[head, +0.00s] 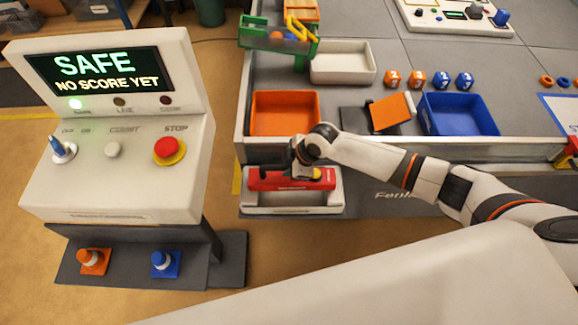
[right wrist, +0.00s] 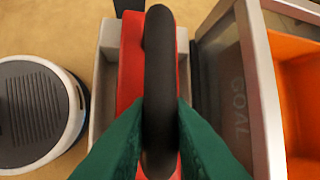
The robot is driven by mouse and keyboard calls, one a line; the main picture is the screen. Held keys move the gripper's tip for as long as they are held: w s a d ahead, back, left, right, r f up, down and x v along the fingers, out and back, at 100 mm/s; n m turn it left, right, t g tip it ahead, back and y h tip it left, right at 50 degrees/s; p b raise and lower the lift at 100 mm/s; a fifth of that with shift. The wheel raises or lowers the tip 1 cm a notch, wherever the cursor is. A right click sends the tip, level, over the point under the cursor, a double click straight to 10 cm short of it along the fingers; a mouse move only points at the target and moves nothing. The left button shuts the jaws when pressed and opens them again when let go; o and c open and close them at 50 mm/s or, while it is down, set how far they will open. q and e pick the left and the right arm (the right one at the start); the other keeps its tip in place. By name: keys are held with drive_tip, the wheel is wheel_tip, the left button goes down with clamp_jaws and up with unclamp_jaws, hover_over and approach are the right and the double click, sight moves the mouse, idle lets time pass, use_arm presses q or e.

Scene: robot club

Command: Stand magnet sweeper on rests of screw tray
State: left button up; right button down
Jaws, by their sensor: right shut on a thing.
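The magnet sweeper (head: 262,180) is a red bar with a black handle (right wrist: 159,90). My right gripper (head: 304,172) is shut on the handle; in the right wrist view its green fingers (right wrist: 160,125) press it from both sides. The screw tray (head: 290,210) is a pale grey open tray in front of the table's wall. The red body (right wrist: 129,75) lies over the tray, roughly lengthwise along it. The tray's pale edge (right wrist: 104,75) shows beside it. The rests are hidden, and I cannot tell whether the sweeper touches them. My left gripper is not in view.
The walled table (head: 375,152) rises just behind the tray, with an orange bin (head: 285,133) and a blue bin (head: 458,133) near its front edge. A console (head: 110,195) with a red stop button stands left of the tray. Floor between them is clear.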

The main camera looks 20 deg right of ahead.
drive_tip(key=shift+f, duration=0.3)
idle(0.4)
drive_tip(key=c, duration=1.3)
unclamp_jaws()
drive_tip(key=shift+o, duration=0.2)
